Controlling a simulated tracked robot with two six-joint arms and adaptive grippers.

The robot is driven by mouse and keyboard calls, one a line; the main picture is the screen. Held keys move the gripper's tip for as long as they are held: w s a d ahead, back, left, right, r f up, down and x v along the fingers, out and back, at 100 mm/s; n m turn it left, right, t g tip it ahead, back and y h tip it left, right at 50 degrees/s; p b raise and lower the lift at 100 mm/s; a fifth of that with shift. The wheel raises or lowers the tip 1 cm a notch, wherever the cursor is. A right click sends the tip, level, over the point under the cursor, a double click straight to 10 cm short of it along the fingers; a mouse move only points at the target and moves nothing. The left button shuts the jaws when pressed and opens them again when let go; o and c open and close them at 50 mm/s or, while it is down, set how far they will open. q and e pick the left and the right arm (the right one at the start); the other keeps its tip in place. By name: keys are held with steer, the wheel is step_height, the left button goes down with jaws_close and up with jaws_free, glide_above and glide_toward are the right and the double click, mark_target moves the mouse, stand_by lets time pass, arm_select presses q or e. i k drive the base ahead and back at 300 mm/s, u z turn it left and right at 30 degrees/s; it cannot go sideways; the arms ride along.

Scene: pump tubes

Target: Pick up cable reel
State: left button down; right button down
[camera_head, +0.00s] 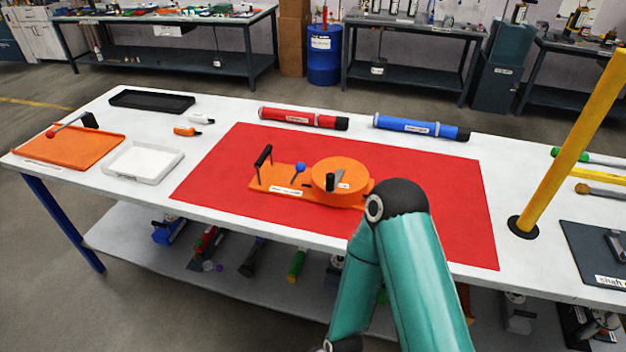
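An orange device, which looks like the cable reel (333,178), lies on a red mat (225,165) on the white table. It has a flat base plate with a label too small to read. A round orange drum with a black knob sits at its right end. A black handle stands at its left end, and a blue ball is on top near the middle. One of my teal arms rises in front of the mat at the lower right, and its black joint overlaps the device's right end. Neither of my grippers shows, so nothing is seen holding the device.
A red tube (303,118) and a blue tube (422,127) lie behind the mat. An orange tray (70,148), a white tray (143,162) and a black tray (152,100) are at the left. A yellow post (570,145) stands at the right. The mat's left part is clear.

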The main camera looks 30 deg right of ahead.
mark_target(271, 177)
steer(key=z, duration=1.5)
steer(key=i, duration=0.1)
steer(key=u, duration=2.45)
steer(key=k, duration=1.45)
steer(key=z, duration=0.9)
steer(key=i, duration=1)
steer(key=u, duration=0.1)
